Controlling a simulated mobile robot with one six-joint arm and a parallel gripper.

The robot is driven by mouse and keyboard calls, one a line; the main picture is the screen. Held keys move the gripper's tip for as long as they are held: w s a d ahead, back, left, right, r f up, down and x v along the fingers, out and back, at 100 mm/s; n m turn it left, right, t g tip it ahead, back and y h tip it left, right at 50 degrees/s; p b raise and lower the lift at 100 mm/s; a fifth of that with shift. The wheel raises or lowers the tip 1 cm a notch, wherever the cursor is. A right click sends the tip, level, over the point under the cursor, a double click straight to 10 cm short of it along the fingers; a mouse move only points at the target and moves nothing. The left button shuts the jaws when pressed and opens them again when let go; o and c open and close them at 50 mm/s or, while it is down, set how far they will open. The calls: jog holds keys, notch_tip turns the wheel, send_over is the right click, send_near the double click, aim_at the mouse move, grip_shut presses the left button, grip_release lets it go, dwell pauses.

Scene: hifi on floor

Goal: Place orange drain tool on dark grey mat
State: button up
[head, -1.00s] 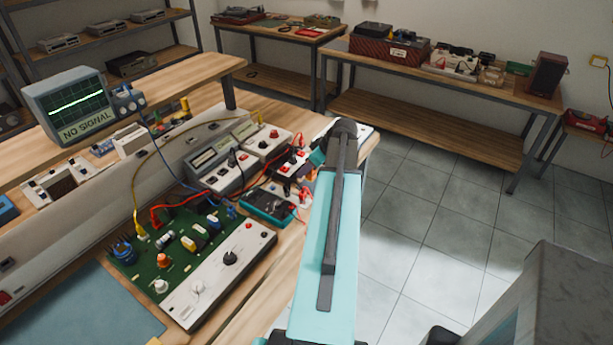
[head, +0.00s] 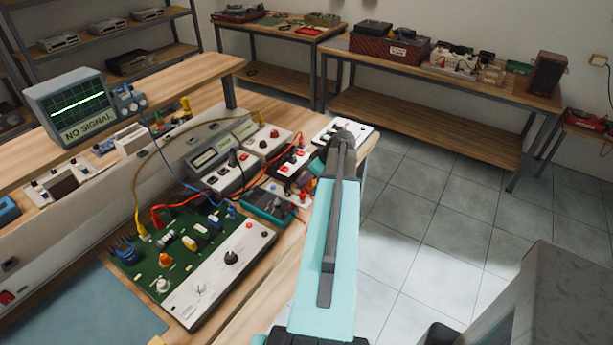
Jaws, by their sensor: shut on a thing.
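No orange drain tool can be made out in the head view. A flat blue-grey mat (head: 70,312) lies on the wooden bench at the lower left, cut by the picture edge; I cannot tell whether it is the dark grey mat. My turquoise arm link reaches forward from the bottom, right of the bench front. My gripper is not visible, so neither its jaws nor what they hold can be seen.
A green circuit board (head: 180,250) with a white panel, several meters and loose leads crowd the bench. An oscilloscope (head: 72,105) stands on the raised shelf. Tiled floor (head: 440,235) is open to the right. A back bench (head: 440,75) holds boxes.

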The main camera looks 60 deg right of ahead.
jog(key=shift+f, duration=0.2)
jog(key=o, duration=1)
jog(key=shift+o, duration=0.2)
jog(key=shift+r, duration=0.3)
jog(key=b+v, duration=0.3)
jog(key=v, duration=0.8)
jog(key=shift+s+r, duration=0.25)
jog(key=shift+r, duration=0.1)
